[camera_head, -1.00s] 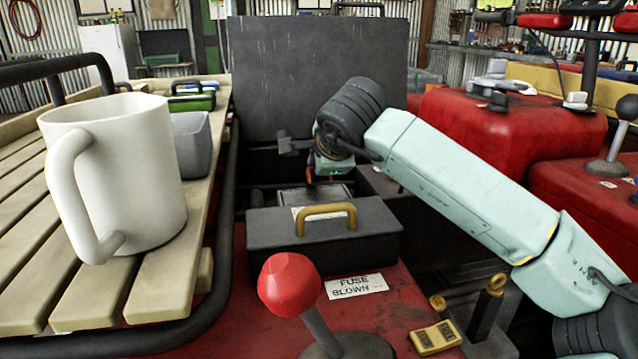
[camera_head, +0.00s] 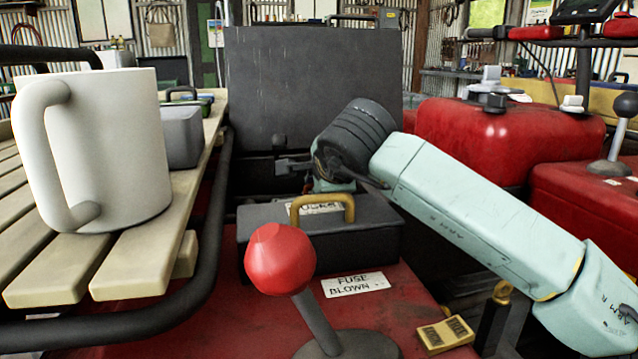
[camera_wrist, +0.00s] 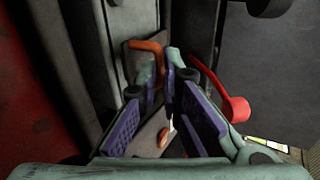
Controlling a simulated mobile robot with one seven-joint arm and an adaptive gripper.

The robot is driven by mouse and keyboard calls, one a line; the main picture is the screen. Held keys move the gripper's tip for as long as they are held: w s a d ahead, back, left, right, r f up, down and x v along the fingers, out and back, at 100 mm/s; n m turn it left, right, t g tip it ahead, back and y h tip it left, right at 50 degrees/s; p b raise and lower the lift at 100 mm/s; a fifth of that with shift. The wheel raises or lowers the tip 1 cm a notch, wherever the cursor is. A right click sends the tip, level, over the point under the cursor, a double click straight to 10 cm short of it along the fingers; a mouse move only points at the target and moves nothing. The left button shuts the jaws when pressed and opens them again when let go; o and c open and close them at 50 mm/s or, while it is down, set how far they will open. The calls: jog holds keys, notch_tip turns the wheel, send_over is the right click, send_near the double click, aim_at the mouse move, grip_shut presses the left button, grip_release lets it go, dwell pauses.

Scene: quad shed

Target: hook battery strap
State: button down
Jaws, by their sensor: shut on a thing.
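In the wrist view my gripper (camera_wrist: 163,70) has its purple-padded fingers closed around a bent orange strap piece (camera_wrist: 149,46), which seems to be the battery strap. Its lower part is hidden between the fingertips. A small orange-tipped piece (camera_wrist: 164,138) shows between the finger bases. In the head view my gripper is mostly hidden behind the black box with the brass handle. The battery itself cannot be made out clearly.
The black box (camera_head: 300,238) stands in front of my wrist, with a raised dark lid panel (camera_head: 310,85) behind. A red-knobbed lever (camera_head: 280,258) rises in front. A white mug (camera_head: 110,150) sits on the slatted rack at left. Red bodywork (camera_head: 500,140) lies right.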

jog(key=c, duration=2)
grip_release()
jog(key=v, duration=1.2)
